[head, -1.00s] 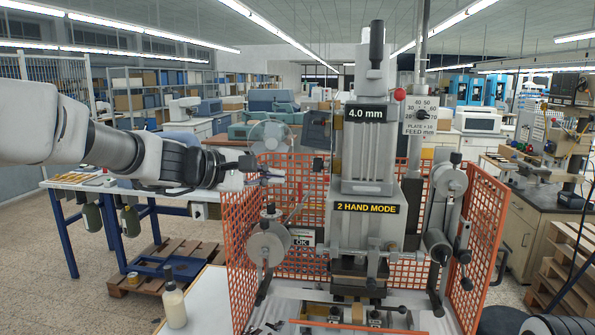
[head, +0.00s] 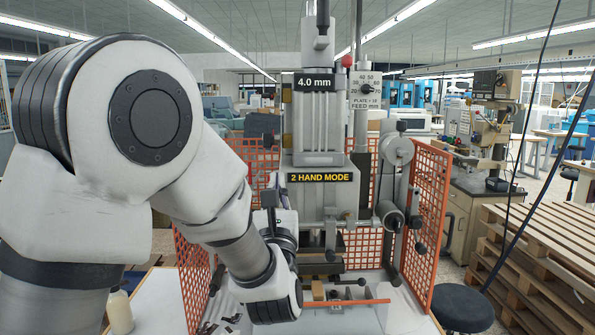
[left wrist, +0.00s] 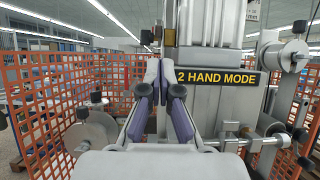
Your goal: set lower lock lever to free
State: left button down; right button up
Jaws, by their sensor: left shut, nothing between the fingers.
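The stamping press (head: 318,185) stands in the head view with a "2 HAND MODE" sign (head: 320,177). It also fills the right of the left wrist view (left wrist: 215,110). Several black-knobbed levers show, including one at the front right of the press (head: 350,282); I cannot tell which is the lower lock lever. My left gripper (left wrist: 160,72) is shut and empty, pointing at the press just left of the sign in the left wrist view. In the head view my left forearm hides most of it and the press's lower left. My right gripper is out of view.
An orange mesh guard (head: 432,200) surrounds the press, with a left panel close to my left arm. A reel (left wrist: 90,135) stands left of the gripper. A white bottle (head: 120,312) is at lower left. Pallets (head: 530,250) and a stool (head: 463,305) stand right.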

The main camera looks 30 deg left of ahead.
aim_at(277, 141)
pick_arm(q)
jog(key=p+x, duration=0.5)
jog(key=x, duration=0.4)
jog(key=shift+s+a+r, duration=0.1)
jog(key=shift+a, duration=0.15)
jog(key=shift+a+p, duration=0.1)
jog(key=shift+p, duration=0.2)
jog(key=shift+w, duration=0.2)
